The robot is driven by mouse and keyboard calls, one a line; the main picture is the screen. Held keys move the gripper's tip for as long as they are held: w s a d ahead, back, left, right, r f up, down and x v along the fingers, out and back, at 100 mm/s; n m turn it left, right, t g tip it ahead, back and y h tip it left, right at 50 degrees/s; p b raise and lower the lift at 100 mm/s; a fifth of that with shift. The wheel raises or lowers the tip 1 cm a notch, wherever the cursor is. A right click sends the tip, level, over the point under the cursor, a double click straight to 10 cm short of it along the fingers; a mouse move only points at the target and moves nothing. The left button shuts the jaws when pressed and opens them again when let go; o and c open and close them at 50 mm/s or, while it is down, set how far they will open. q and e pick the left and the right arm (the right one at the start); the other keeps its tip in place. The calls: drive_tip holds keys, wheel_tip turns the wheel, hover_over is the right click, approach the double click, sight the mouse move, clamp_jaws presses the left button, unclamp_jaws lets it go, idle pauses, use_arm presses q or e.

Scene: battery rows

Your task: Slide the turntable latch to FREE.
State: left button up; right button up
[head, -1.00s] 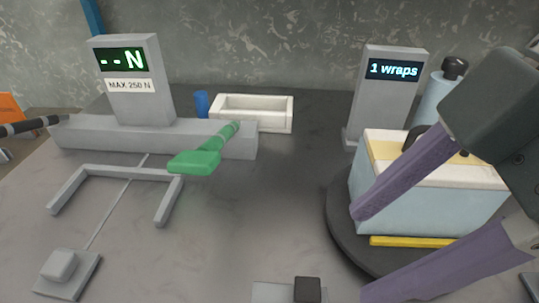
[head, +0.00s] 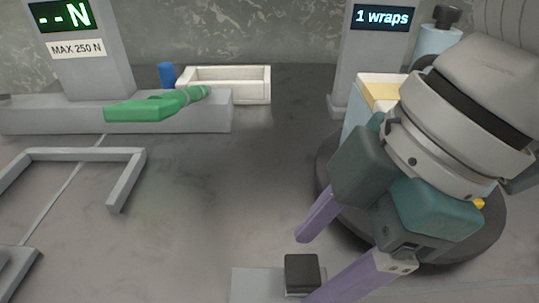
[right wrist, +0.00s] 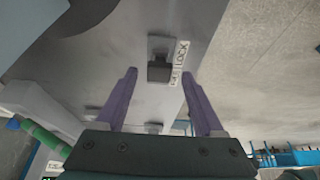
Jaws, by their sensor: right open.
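The turntable latch is a dark block (head: 302,272) on a grey plate (head: 252,284) at the bottom of the head view. In the right wrist view the dark block (right wrist: 159,72) sits beside a white label reading LOCK (right wrist: 181,56); a second label (right wrist: 174,80) is too small to read surely. My right gripper (head: 308,268) is open, its purple fingers pointing at the latch. In the right wrist view the fingertips (right wrist: 159,75) appear on either side of the block, with no clear contact. The dark round turntable (head: 490,228) is partly hidden by my right arm.
A pale blue box with a cream top (head: 383,88) stands on the turntable, mostly hidden. A display reading "1 wraps" (head: 381,17) stands behind. The middle table is clear.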

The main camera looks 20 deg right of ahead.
drive_tip(key=shift+f, duration=0.1)
clamp_jaws()
idle(0.6)
idle(0.8)
